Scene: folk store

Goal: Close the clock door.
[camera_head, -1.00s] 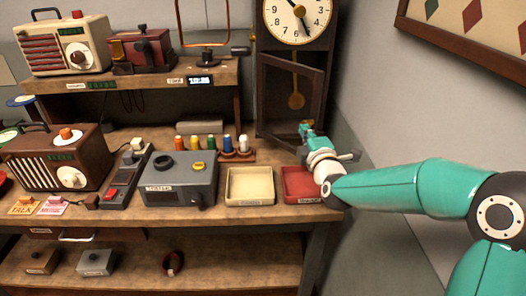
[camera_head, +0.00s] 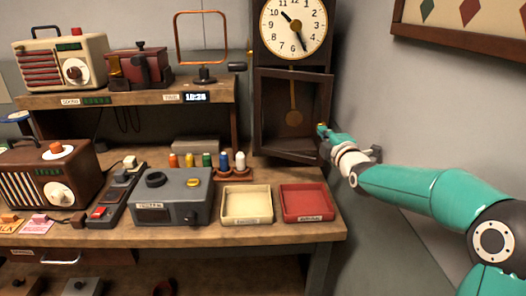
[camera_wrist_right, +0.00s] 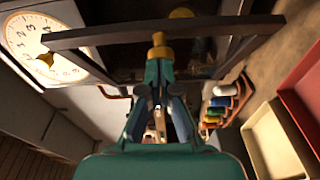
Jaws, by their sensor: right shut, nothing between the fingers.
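The tall dark clock has a white face (camera_head: 293,27) at the top and a gold pendulum (camera_head: 294,117) inside. Its dark framed door (camera_head: 287,71) stands in front of the pendulum, close to the case. It appears slightly ajar, but the exact gap is hard to judge. My right gripper (camera_head: 322,130) is shut and empty at the door's right edge, around mid-height. In the right wrist view, the fingertips (camera_wrist_right: 158,60) are at the door's dark rail (camera_wrist_right: 90,37), with a yellow piece at their tips; contact is unclear. My left gripper is not in view.
A cream tray (camera_head: 246,220) and a red tray (camera_head: 306,218) sit on the bench below the clock. Coloured spools (camera_head: 207,160), a grey box (camera_head: 172,211) and radios stand to the left. A grey wall is close on the right.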

